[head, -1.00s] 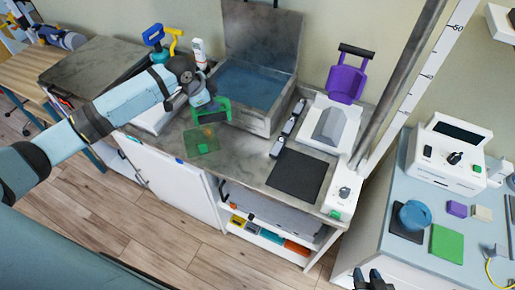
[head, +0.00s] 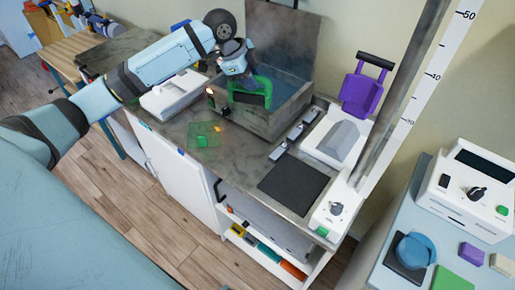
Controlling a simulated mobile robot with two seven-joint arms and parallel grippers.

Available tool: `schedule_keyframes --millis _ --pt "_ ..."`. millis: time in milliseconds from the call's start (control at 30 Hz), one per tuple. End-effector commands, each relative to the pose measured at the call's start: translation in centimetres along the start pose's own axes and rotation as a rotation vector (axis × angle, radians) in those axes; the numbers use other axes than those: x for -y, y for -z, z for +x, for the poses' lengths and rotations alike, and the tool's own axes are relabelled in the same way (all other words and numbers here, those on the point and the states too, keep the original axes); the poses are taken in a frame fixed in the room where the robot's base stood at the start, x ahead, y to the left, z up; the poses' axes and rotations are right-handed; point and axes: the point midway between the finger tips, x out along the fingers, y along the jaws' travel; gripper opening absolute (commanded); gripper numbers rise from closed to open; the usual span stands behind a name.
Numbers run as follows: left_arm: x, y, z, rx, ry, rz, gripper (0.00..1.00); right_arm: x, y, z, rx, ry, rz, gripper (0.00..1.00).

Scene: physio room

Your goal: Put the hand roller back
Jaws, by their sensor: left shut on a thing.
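My left gripper (head: 243,77) is shut on a green frame-shaped thing (head: 236,94) with a dark middle. It holds this thing upright at the front of an open box (head: 247,122) with blue inside and a grey raised lid. I cannot tell for sure whether the green thing is the hand roller, or whether it touches the box. A purple thing with a black handle (head: 361,96) stands behind a white unit with a grey hump (head: 337,137). My right gripper is out of view.
A see-through green square (head: 204,135) lies on the counter left of the box. A dark mat (head: 293,187) and several small grey pieces (head: 295,131) are to its right.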

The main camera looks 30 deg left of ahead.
Motion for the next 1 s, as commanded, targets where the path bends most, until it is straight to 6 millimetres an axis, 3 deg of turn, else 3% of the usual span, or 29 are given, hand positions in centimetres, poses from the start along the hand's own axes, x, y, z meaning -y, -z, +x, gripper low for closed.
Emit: schedule_keyframes --millis 167,533,1000 --pt "-0.8 -1.3 3.0 0.001 -0.006 -0.001 0.0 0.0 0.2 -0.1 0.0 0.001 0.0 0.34" --pt "-2.6 -4.8 11.6 0.0 -0.004 -0.001 0.0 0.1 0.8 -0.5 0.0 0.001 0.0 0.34" --pt "-3.6 -6.8 16.4 0.0 -0.002 -0.001 0.0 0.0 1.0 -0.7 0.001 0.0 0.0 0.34"
